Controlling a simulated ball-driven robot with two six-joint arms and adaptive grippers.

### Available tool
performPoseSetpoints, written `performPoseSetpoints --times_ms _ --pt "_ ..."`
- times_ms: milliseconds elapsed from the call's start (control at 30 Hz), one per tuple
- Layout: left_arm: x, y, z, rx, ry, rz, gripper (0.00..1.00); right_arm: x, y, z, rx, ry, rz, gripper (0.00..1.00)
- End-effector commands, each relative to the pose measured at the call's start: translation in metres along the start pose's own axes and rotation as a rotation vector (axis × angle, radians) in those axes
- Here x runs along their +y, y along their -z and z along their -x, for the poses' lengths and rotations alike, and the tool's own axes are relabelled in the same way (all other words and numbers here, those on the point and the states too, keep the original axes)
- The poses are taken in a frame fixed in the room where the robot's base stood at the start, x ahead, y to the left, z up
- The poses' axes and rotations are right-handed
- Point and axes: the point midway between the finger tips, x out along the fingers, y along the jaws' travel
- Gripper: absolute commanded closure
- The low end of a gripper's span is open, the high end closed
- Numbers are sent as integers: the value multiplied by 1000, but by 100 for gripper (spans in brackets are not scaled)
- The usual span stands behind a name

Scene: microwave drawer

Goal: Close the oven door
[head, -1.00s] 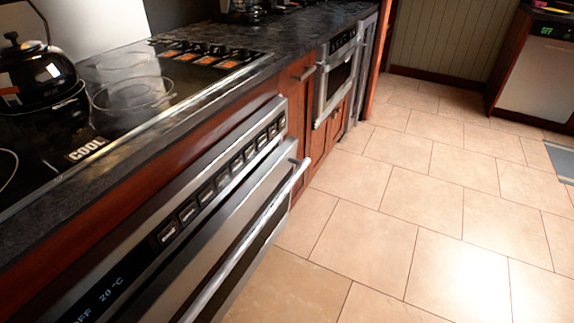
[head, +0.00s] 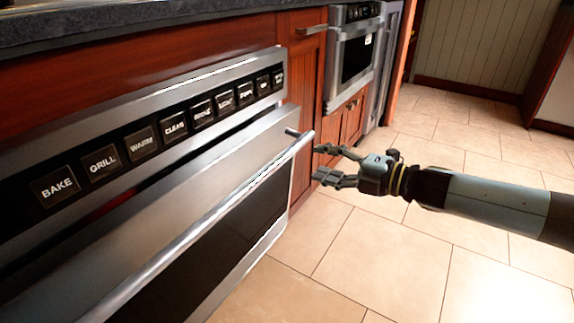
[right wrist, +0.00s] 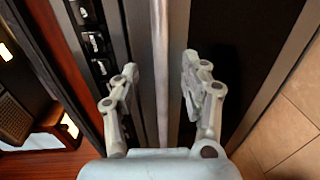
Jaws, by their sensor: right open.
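The oven door (head: 160,205) is a steel panel with a dark window, tipped partly open. A narrow dark gap with some red shows between its top edge and the control panel. Its long bar handle (head: 215,215) runs along the front. My right gripper (head: 317,163) is open and empty, beside the right end of the handle. In the right wrist view the handle (right wrist: 161,80) runs between the two spread fingers of the right gripper (right wrist: 160,68), with a gap on each side. Whether it is level with the fingertips in depth is unclear. My left gripper is not in view.
The control panel (head: 145,143) with labelled buttons sits above the door, under the dark countertop (head: 130,22). A second built-in appliance (head: 355,55) stands further along the cabinets. The tiled floor (head: 370,260) in front of the oven is clear.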

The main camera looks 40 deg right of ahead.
Motion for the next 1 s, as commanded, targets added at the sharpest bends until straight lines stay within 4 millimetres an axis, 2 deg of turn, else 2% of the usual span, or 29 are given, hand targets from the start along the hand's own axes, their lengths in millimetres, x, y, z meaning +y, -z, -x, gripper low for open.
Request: performPoseSetpoints --times_ms 233,400,500,633,900,1000 --pt "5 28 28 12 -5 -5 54 -1 -1 -47 -5 -4 -4 54" --pt "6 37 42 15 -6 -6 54 -1 -2 -77 -7 -2 -5 54" --pt "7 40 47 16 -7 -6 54 -1 -2 -89 -7 -1 -6 54" --pt "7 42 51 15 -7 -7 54 -1 -2 -96 -6 1 -6 54" --pt "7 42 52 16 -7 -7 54 -1 -2 -97 -6 2 -6 54" --pt "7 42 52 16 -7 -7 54 -1 -2 -97 -6 2 -6 67"
